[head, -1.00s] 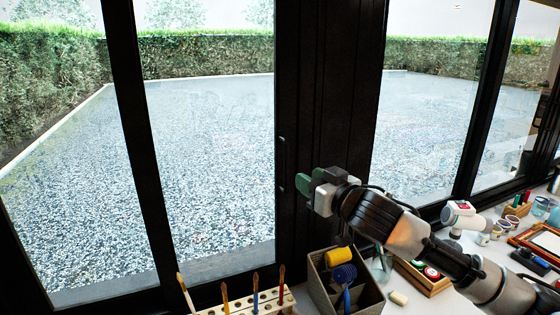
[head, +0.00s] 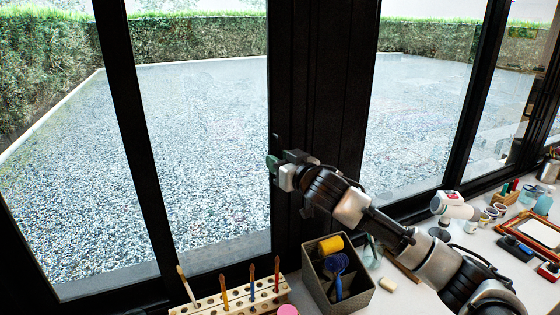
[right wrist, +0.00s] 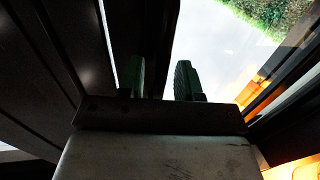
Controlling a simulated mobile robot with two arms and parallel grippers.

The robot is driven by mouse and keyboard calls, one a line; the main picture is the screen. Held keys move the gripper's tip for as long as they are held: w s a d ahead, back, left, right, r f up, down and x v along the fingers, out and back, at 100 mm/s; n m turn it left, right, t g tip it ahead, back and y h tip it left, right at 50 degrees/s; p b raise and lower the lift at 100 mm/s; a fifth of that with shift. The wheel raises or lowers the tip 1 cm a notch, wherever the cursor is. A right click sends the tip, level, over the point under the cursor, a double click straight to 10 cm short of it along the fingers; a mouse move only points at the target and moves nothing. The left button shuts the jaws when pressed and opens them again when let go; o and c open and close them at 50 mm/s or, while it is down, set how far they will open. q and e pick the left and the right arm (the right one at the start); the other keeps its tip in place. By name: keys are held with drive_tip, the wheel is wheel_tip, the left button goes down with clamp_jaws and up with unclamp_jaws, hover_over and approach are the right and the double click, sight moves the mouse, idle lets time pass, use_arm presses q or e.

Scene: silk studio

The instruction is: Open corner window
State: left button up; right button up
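The corner window has black frames (head: 130,150) and large glass panes that meet at a wide dark post (head: 328,120). A slim dark handle (head: 277,142) shows on the upright at the right edge of the left pane. My right gripper (head: 272,163), with green fingers, is at this upright, just below the visible top of the handle. In the right wrist view its two fingers (right wrist: 161,80) stand apart with a gap between them, beside a dark frame edge. Whether the handle lies between them is hidden. My left gripper is not in view.
A wooden brush rack (head: 235,300) and a grey box (head: 338,290) with a yellow roll stand on the white worktop below my right arm. A white device (head: 452,206), several jars and a framed tray (head: 535,232) are at the right.

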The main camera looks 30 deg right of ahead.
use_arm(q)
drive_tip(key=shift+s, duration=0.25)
use_arm(e)
clamp_jaws()
